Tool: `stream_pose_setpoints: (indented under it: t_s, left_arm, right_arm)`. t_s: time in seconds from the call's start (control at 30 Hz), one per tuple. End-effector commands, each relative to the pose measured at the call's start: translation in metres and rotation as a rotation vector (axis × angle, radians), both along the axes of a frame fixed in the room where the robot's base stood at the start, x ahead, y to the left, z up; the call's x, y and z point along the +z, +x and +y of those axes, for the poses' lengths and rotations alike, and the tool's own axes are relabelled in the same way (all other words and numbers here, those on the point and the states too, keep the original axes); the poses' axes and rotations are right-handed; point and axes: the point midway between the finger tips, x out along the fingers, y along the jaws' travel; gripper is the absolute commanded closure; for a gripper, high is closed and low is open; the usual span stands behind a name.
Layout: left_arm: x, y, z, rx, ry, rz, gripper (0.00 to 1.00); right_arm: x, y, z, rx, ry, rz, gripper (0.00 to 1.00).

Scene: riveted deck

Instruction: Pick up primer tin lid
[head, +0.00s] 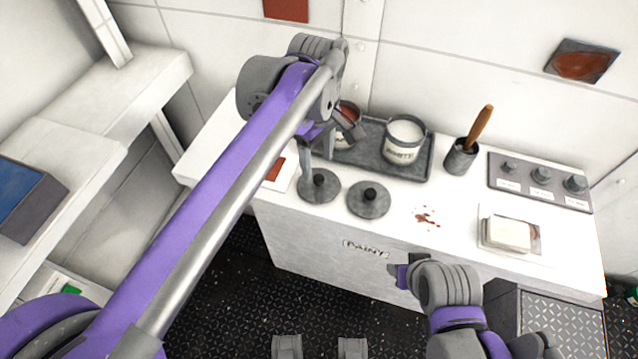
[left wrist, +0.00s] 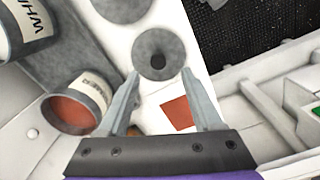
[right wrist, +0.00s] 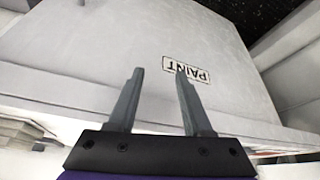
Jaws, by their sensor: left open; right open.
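Two round grey lids with black knobs lie flat on the white counter, the left lid (head: 319,188) and the right lid (head: 369,202). No label shows which one is the primer tin's. The primer tin (left wrist: 82,103), open with red-brown inside, stands at the tray's left end, partly hidden by my left arm in the head view. My left gripper (head: 328,162) is open and empty over the counter near the left lid. In the left wrist view that lid (left wrist: 157,48) shows just beyond the fingertips. My right gripper (right wrist: 160,72) is open and empty, facing the counter's front.
The white tin (head: 404,140) stands in the grey tray (head: 382,166) behind the lids. A brush pot (head: 461,157), knob panel (head: 540,180) and a white block on a dish (head: 507,234) are to the right. A red swatch (left wrist: 177,113) lies left of the lids.

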Motion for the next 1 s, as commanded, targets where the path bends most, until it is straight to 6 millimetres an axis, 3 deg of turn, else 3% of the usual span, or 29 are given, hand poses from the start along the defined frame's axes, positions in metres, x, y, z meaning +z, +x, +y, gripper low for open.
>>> stream_pose_setpoints:
  t_s: [0.37,0.67,1.0]
  left_arm:
    - [-0.048,0.0,-0.003,0.0,0.0,0.0,0.33]
    - [-0.053,0.0,-0.003,-0.001,-0.001,-0.001,0.33]
    - [-0.053,0.0,-0.003,-0.001,-0.001,-0.001,0.95]
  right_arm:
    - [-0.006,0.0,0.0,0.0,0.0,0.002,0.5]
    - [-0.006,0.0,0.0,0.0,0.0,0.002,0.5]
    - [-0.006,0.0,0.0,0.0,0.0,0.002,0.5]
